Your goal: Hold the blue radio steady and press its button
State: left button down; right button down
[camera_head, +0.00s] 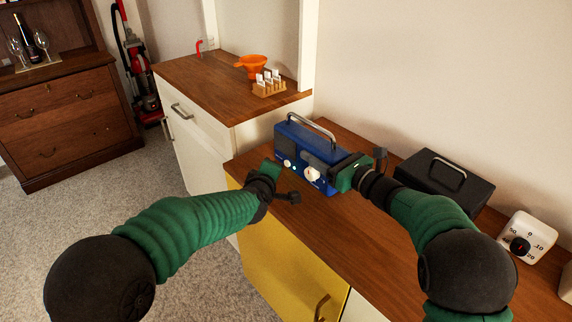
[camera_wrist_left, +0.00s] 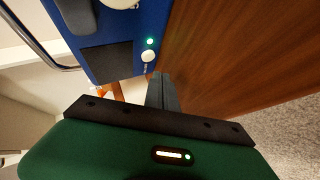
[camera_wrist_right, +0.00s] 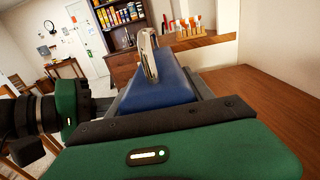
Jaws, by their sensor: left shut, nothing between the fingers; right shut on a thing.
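The blue radio (camera_head: 295,142) stands upright on the wooden counter, its silver handle raised. Its front has dark panels, a white knob (camera_head: 312,174) and a small white button beside a lit green light. In the left wrist view the button (camera_wrist_left: 147,56) and the green light (camera_wrist_left: 150,41) show clearly. My right gripper (camera_head: 338,174) is shut on the radio's right end; the right wrist view shows the blue body (camera_wrist_right: 160,88) between its fingers. My left gripper (camera_head: 272,168) is shut and empty, just in front of the radio's left front, its fingertips near the button. Whether they touch it I cannot tell.
A black box with a handle (camera_head: 446,180) and a white dial timer (camera_head: 527,238) stand right of the radio. An orange funnel (camera_head: 252,66) and a wooden rack (camera_head: 269,87) sit on the counter behind. Bare counter (camera_head: 335,225) lies in front of the radio.

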pick_arm(q)
jog(key=shift+s+a, duration=1.35)
jog(key=shift+a, duration=0.15)
pick_arm(e)
jog(key=shift+c, duration=1.6)
grip_release()
